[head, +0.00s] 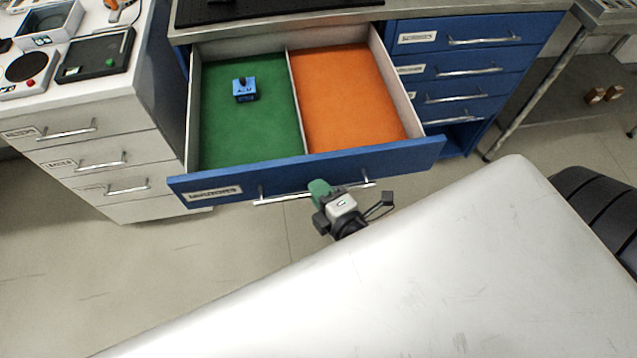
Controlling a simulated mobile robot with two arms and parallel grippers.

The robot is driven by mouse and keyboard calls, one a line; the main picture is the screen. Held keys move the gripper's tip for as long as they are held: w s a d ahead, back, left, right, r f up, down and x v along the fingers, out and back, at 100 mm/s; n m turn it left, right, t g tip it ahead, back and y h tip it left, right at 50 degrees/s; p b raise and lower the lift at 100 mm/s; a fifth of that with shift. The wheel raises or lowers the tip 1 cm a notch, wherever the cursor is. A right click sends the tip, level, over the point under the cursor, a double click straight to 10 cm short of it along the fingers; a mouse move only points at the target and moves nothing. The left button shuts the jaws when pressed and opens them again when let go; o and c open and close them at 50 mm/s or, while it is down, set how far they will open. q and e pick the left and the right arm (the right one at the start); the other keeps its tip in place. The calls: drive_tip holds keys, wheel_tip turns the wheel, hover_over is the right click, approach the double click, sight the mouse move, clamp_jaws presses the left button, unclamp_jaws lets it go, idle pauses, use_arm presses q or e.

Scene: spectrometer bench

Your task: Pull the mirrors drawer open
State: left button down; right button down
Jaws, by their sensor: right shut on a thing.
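The mirrors drawer (420,150) stands well out from the blue bench. Its blue front carries a white label (214,192), too small to read surely, and a silver bar handle (283,198). Inside are a green compartment (240,130) on the left and an orange compartment (345,95) on the right. A small blue block with a dark knob (244,90) sits in the green compartment; the orange one is empty. My right gripper (322,190) is shut on the middle of the handle; its fingers hide that part of the bar. My left gripper is not in view.
A white cabinet (100,130) with shut drawers stands at the left, with devices on its top. Several shut blue drawers (465,70) are right of the open one. A metal-legged table (530,80) stands farther right. Grey floor (130,265) is clear at the lower left.

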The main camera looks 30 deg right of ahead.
idle(0.3)
drive_tip(key=c, duration=1.2)
unclamp_jaws()
drive_tip(key=shift+s, duration=0.1)
drive_tip(key=shift+b+v, duration=2.45)
drive_tip(key=shift+v, duration=2.9)
